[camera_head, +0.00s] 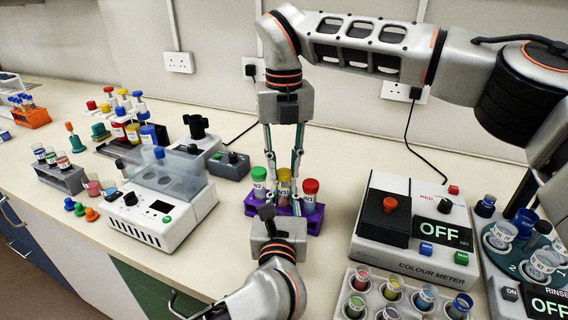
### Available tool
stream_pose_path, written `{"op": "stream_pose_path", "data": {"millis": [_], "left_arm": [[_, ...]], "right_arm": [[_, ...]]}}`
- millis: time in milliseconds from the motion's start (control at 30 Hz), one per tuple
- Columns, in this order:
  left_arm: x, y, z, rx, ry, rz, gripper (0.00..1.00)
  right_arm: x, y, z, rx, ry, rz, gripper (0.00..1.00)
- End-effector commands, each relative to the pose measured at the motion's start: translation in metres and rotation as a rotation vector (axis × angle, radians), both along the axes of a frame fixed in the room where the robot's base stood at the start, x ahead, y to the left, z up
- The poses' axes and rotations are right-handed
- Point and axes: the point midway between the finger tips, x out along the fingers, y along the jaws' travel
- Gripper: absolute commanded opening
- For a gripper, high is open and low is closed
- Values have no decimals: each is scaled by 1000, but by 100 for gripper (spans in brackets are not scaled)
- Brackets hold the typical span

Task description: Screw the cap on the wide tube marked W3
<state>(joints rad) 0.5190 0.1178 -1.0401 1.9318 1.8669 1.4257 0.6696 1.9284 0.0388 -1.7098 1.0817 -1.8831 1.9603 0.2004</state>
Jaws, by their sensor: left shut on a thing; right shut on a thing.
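A purple rack (312,222) holds wide tubes in a row. The left one, labelled W2, has a green cap (259,173). The right one has a red cap (310,186); its label is hard to read. The middle tube (284,189), whose small label looks like W3, has a yellow cap (284,174) on its top; I cannot tell how tightly it sits. My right gripper (283,172) reaches down from above, its long fingers shut on the yellow cap. My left gripper (267,211) is low at the rack's front, shut on the rack; its contact is partly hidden.
The colour meter (415,258) stands right of the rack, with a rinse unit (530,268) beyond. A white tray of small tubes (400,292) lies at the front right. A white machine with a clear lid (160,205) stands left. Bare bench lies front left of the rack.

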Motion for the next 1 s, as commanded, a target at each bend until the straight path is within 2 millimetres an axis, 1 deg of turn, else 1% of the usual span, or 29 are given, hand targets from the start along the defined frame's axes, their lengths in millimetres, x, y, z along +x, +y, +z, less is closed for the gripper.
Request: {"op": "stream_pose_path", "data": {"millis": [533, 667, 767, 867, 1000], "left_arm": [[0, 0, 0, 0, 0, 0, 0], [0, 0, 0, 0, 0, 0, 0], [0, 0, 0, 0, 0, 0, 0], [0, 0, 0, 0, 0, 0, 0], [0, 0, 0, 0, 0, 0, 0]], "right_arm": [[0, 0, -11, 0, 0, 0, 17], [0, 0, -10, 0, 0, -19, 17], [0, 0, -10, 0, 0, -104, 17], [0, 0, -10, 1, 0, -263, 17], [0, 0, -10, 0, 0, -516, 17]]}}
